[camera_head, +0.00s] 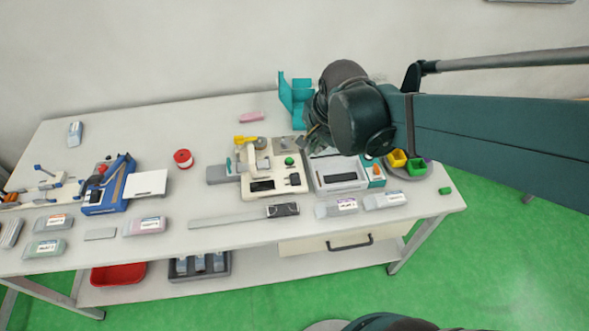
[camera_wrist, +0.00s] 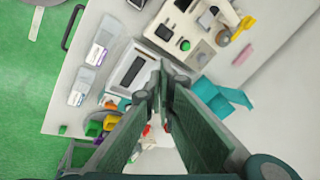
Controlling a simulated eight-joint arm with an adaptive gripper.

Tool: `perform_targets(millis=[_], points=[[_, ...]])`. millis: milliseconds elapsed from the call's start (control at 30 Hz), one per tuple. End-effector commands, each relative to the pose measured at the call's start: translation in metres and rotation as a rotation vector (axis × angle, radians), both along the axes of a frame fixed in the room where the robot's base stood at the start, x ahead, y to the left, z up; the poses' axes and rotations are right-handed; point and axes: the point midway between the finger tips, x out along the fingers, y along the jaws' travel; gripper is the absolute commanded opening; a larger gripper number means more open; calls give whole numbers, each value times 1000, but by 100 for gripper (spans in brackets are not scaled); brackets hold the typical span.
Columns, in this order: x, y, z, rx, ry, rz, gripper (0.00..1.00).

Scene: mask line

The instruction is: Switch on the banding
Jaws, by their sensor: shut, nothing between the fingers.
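The machine that looks like the banding unit is a beige box (camera_head: 262,187) at the middle of the table, with a raised arm on top. It has a round green button (camera_head: 289,161), a black switch-like part (camera_head: 295,179) and a dark window (camera_head: 262,186). In the wrist view the green button (camera_wrist: 185,45) and the black part (camera_wrist: 164,33) show at the top. My gripper (camera_wrist: 158,88) is shut and empty, above the back right of the table, apart from the machine. In the head view its tips are partly hidden by my arm.
A grey-white box with a dark slot (camera_head: 340,187) stands right of the machine, and an open teal holder (camera_head: 298,95) behind it. Yellow and green bins (camera_head: 397,158) are farther right. A long grey strip (camera_head: 228,218) lies in front. A blue device (camera_head: 105,195) stands left.

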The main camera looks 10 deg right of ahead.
Motion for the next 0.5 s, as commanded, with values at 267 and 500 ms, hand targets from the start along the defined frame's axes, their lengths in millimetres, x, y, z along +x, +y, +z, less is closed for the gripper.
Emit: perform_targets(millis=[267,500], points=[[20,13,-14,52,45,-153,0],[34,25,-30,91,83,-288,0]])
